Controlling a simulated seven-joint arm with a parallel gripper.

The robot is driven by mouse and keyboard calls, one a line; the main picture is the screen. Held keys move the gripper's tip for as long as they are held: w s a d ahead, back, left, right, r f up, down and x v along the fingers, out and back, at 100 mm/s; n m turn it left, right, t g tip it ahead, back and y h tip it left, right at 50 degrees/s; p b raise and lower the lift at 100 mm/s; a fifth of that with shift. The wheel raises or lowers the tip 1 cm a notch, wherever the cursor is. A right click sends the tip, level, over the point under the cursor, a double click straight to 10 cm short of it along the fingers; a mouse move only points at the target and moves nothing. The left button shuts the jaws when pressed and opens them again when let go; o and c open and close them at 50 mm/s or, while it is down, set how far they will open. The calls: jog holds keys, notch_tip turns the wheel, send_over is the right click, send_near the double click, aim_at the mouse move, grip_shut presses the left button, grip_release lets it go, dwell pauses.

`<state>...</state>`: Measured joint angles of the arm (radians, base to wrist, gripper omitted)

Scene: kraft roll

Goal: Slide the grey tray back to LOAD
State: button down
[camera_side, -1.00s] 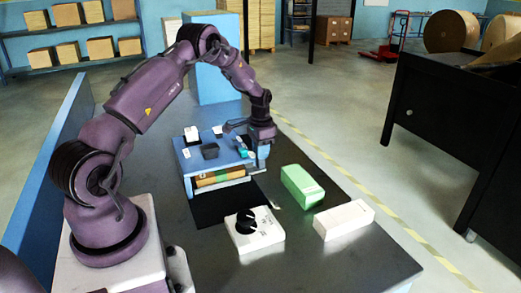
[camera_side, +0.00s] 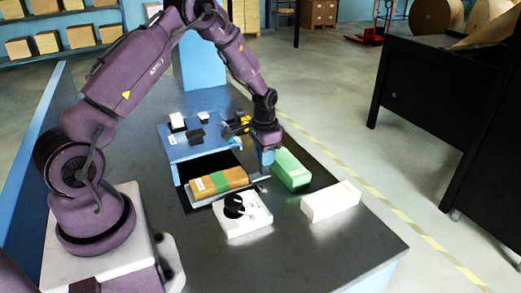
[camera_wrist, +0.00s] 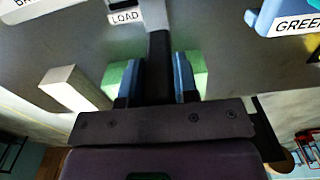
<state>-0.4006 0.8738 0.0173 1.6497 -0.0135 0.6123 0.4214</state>
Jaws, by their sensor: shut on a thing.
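The grey tray (camera_side: 233,195) is drawn out of the blue stand (camera_side: 190,150) toward the camera. On it lies a brown parcel (camera_side: 205,190) with a green band and a white label. My gripper (camera_side: 266,167) is at the tray's right end, pointing down. In the wrist view my gripper (camera_wrist: 160,85) is shut on a dark upright bar (camera_wrist: 158,55), apparently the tray's handle. A LOAD label (camera_wrist: 124,16) shows beside the bar at the top of the wrist view. The handle is mostly hidden in the side view.
A green box (camera_side: 290,170) stands just right of my gripper, with a white box (camera_side: 330,201) farther right. A white box with a black dial (camera_side: 242,213) sits close in front of the tray.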

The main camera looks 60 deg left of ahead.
jog(key=shift+d, duration=0.4)
jog(key=c, duration=1)
grip_release()
jog(key=shift+o, duration=0.6)
jog(key=shift+a, duration=0.1)
notch_tip(320, 180, up, 13)
